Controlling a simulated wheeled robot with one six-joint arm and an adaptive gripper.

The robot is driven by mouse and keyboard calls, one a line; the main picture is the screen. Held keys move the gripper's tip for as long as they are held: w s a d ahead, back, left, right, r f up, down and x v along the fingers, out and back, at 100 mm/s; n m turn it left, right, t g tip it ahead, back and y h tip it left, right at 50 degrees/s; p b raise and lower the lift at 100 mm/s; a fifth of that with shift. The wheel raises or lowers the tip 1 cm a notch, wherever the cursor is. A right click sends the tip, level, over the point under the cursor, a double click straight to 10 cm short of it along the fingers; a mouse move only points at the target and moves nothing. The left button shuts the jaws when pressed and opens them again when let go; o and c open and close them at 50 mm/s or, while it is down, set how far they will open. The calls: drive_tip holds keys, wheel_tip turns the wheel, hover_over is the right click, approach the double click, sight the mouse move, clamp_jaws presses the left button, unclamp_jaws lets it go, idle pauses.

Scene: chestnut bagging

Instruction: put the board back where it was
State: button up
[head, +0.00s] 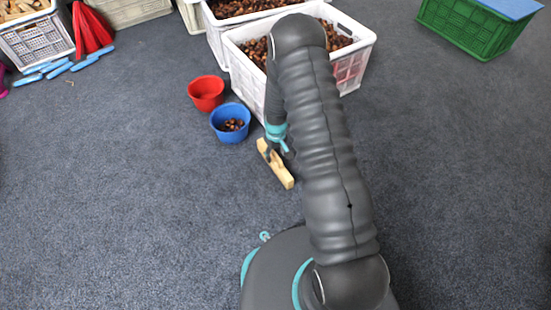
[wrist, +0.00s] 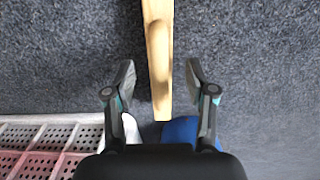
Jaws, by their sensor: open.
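A narrow wooden board (head: 280,171) lies on the dark carpet in front of the white crate, right of the blue bucket. In the wrist view the board (wrist: 158,55) runs from the top edge down between my two fingers. My gripper (head: 277,148) is over the board's far end, partly hidden behind my arm in the head view. In the wrist view my gripper (wrist: 160,82) is open, one finger on each side of the board, with a gap on both sides. I cannot tell the exact height of the fingers above the carpet.
A blue bucket (head: 229,134) with some chestnuts and a red bucket (head: 206,104) stand left of my gripper. The white crate (head: 248,84) of chestnuts is close behind it. A green crate (head: 455,28) stands at the back right. Carpet is clear at left front and right.

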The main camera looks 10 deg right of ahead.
wheel_tip(320, 180, up, 8)
drive_tip(key=shift+f+p, duration=0.2)
drive_tip(key=shift+p, duration=0.25)
drive_tip(key=s+r+m+t, duration=0.1)
drive_tip(key=s+r, duration=0.3)
drive_tip(key=r, duration=1.1)
drive_tip(key=s+r+m+t, duration=0.15)
drive_tip(key=s+r, duration=0.25)
drive_tip(key=r, duration=1)
drive_tip(key=s+r+t, duration=0.1)
drive_tip(key=s+r, duration=0.3)
drive_tip(key=s, duration=0.3)
drive_tip(key=s+r+t, duration=0.1)
drive_tip(key=s+r, duration=0.3)
drive_tip(key=s, duration=0.3)
drive_tip(key=s+r+m+t, duration=0.1)
drive_tip(key=s+r, duration=0.4)
drive_tip(key=s, duration=0.2)
drive_tip(key=shift+s+a, duration=0.2)
drive_tip(key=shift+s, duration=0.15)
wheel_tip(320, 180, up, 7)
drive_tip(key=p, duration=0.7)
